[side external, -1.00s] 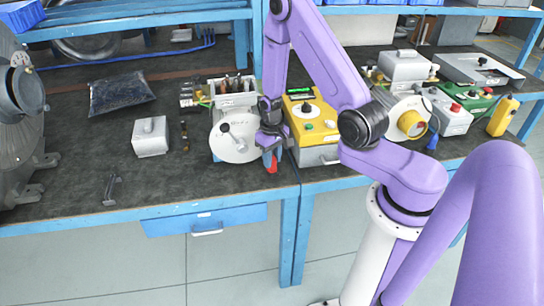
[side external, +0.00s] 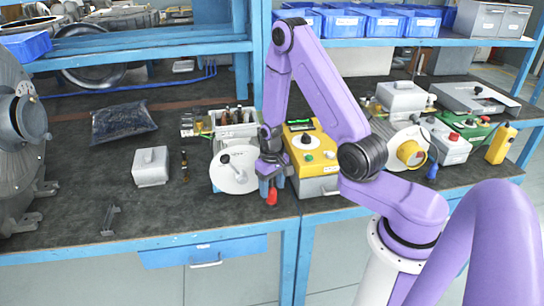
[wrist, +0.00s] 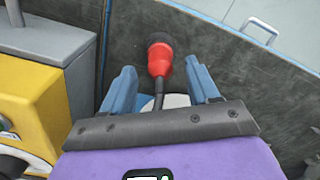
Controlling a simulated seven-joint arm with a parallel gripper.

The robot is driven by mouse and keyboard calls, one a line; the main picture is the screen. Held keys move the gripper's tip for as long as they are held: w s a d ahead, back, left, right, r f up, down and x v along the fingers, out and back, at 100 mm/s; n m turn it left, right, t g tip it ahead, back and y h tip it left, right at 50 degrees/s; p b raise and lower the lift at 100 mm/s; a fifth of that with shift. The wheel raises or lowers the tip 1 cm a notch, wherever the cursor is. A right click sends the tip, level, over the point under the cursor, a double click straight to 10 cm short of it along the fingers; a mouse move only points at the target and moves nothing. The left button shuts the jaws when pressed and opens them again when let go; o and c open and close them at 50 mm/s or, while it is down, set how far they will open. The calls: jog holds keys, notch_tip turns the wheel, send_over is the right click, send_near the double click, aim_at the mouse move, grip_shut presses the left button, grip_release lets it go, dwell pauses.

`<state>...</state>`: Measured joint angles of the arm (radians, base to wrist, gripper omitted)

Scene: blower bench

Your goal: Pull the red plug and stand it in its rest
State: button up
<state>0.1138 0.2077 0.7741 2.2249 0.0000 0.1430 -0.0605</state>
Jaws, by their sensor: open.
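The red plug (side external: 272,197) with a dark end is at the bench's front edge, right of a white unit with a round disc (side external: 232,172). In the wrist view the red plug (wrist: 160,60) shows between and slightly beyond the tips of my two blue fingers, with gaps on both sides. A dark cable (wrist: 158,97) runs from it back toward my palm. My gripper (side external: 271,187) is open around or just above the plug; it also shows in the wrist view (wrist: 160,66). I cannot tell which thing is the plug's rest.
A small dark bracket (side external: 110,220), a grey-white block (side external: 151,167) and a dark bag (side external: 123,122) lie left. The bench between the bracket and the white unit is mostly clear.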

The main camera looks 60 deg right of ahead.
aim_at(270, 190)
notch_tip(270, 190, up, 16)
dwell(0.6)
jog(key=shift+f, duration=0.1)
jog(key=s+a+r+n, duration=0.2)
jog(key=s+a+n, duration=0.2)
jog(key=a, duration=0.2)
jog(key=s+a+r+n, duration=0.2)
jog(key=s+a+n, duration=0.15)
jog(key=a, duration=0.35)
jog(key=s+a+r+n, duration=0.1)
jog(key=s+n, duration=0.3)
jog(key=s, duration=0.4)
jog(key=s+a+r+n, duration=0.1)
jog(key=s+n, duration=0.3)
jog(key=s, duration=0.4)
jog(key=shift+s+a+r, duration=0.25)
jog(key=shift+s+a, duration=0.1)
jog(key=shift+a, duration=0.1)
